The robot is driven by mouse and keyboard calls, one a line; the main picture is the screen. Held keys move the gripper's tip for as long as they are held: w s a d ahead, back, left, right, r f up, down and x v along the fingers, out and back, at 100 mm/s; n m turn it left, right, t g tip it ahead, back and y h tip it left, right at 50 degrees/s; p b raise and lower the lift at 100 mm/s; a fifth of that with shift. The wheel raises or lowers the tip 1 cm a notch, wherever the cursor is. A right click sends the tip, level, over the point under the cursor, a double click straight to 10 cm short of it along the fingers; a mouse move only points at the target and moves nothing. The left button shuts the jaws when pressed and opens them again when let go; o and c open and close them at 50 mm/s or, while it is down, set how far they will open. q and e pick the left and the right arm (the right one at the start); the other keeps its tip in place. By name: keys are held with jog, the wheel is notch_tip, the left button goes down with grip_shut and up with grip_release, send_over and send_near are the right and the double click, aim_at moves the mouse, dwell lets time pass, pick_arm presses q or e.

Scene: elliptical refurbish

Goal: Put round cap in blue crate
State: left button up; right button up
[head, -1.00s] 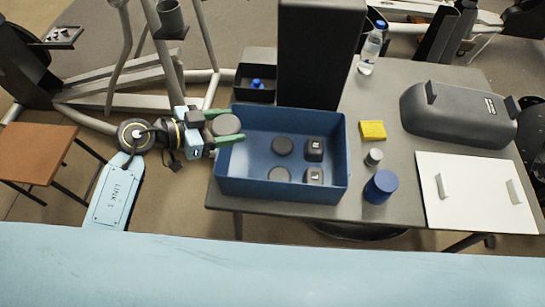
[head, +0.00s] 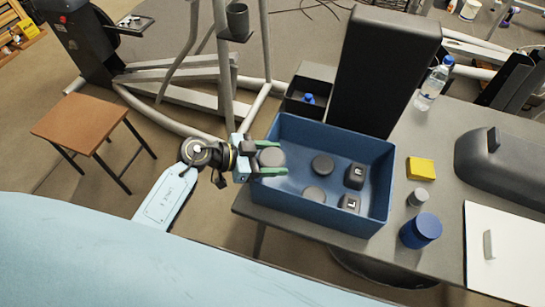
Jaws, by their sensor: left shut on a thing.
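My left gripper (head: 270,158) has its green fingers shut on a dark grey round cap (head: 271,157). It holds the cap over the left end of the blue crate (head: 377,208), and the fingers reach past the crate's left wall. The cap's height above the crate floor is hard to tell. Inside the crate lie two more dark round caps, one at the middle (head: 322,165) and one near the front wall (head: 314,194). Two black blocks with white letters, an upper one (head: 355,176) and a lower one (head: 349,203), lie at the crate's right side. My right gripper is not in view.
The crate stands on a grey table (head: 440,172). To its right are a yellow sponge (head: 421,169), a small grey cylinder (head: 418,197) and a blue jar (head: 421,231). A tall black panel (head: 383,70), a small black bin (head: 302,104) and a water bottle (head: 433,84) stand behind.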

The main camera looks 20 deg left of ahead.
pick_arm(q)
jog(key=shift+f, duration=0.6)
jog(key=o, duration=1.4)
jog(key=shift+s+f, duration=0.15)
jog(key=shift+r, duration=0.35)
jog(key=v, duration=0.4)
jog(key=p+v, duration=0.1)
jog(key=v, duration=0.3)
jog(key=r+v, duration=0.1)
jog(key=v, duration=0.3)
jog(key=shift+p, duration=0.35)
